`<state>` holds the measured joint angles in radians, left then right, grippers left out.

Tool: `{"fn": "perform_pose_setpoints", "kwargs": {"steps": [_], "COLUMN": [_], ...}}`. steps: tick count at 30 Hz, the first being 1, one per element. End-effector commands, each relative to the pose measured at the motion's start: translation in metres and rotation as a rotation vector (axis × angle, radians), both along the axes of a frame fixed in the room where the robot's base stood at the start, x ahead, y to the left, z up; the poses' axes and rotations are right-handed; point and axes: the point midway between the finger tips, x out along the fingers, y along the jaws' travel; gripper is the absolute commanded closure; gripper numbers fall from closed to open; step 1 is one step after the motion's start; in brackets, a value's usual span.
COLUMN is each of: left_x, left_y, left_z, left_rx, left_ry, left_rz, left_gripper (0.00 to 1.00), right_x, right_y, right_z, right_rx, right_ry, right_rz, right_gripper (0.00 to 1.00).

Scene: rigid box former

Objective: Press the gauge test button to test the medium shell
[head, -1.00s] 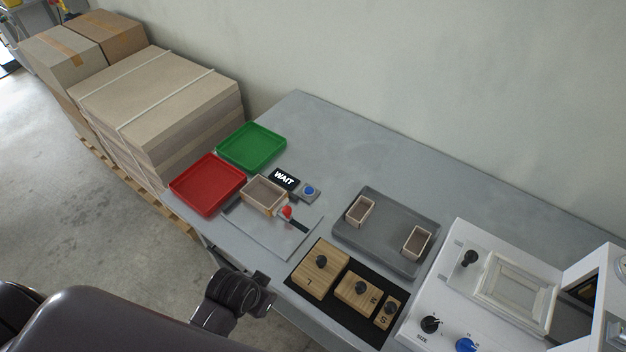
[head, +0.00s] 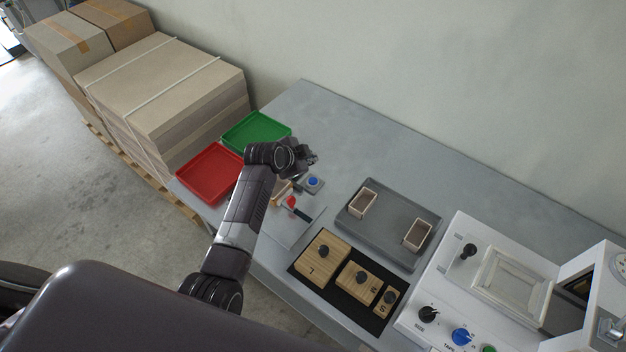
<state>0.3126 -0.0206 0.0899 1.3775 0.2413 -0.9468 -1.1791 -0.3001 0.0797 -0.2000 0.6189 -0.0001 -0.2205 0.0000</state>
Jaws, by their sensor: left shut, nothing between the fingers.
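The gauge test button (head: 313,181) is a blue cap on a small grey box beside the gauge. My left gripper (head: 309,158) is shut and empty, above the gauge area and close to the button in the picture; I cannot tell its height. The shell on the gauge plate (head: 296,234) is mostly hidden behind my left arm, with only a tan bit (head: 281,188) showing. A red-knobbed part (head: 291,202) shows beside it. The WAIT display is covered by my left gripper and wrist. My right gripper is not clearly in view.
Red (head: 211,174) and green (head: 256,131) trays lie to the left. A grey tray (head: 388,228) holds two small shells. Wooden blocks marked L, M and S stand on a black mat (head: 309,277). A white machine (head: 452,262) stands at the right. The back of the table is clear.

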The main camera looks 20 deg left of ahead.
Motion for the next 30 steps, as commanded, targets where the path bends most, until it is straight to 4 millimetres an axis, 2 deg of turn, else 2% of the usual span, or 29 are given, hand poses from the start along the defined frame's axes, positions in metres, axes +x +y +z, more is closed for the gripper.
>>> {"fn": "perform_pose_setpoints", "kwargs": {"steps": [4,17,23,30], "left_x": [0.009,0.008,0.008,0.008], "left_y": [-0.001,-0.001,-0.002,-0.002], "left_z": [0.003,-0.002,-0.02,-0.054], "left_rx": [0.008,0.009,0.007,0.007], "left_ry": [-0.014,-0.014,-0.014,-0.014], "left_rz": [-0.014,-0.014,-0.014,-0.012], "left_gripper": [1.0,1.0,1.0,1.0], "right_x": [0.0,0.001,0.001,0.001], "right_y": [0.0,0.0,0.0,0.0], "right_z": [0.0,-0.004,-0.021,-0.053], "right_rx": [0.0,0.0,0.001,0.001], "right_ry": [-0.001,-0.002,-0.003,-0.003], "right_rz": [0.0,0.0,0.0,0.0], "right_gripper": [0.63,0.63,0.63,0.63]}}
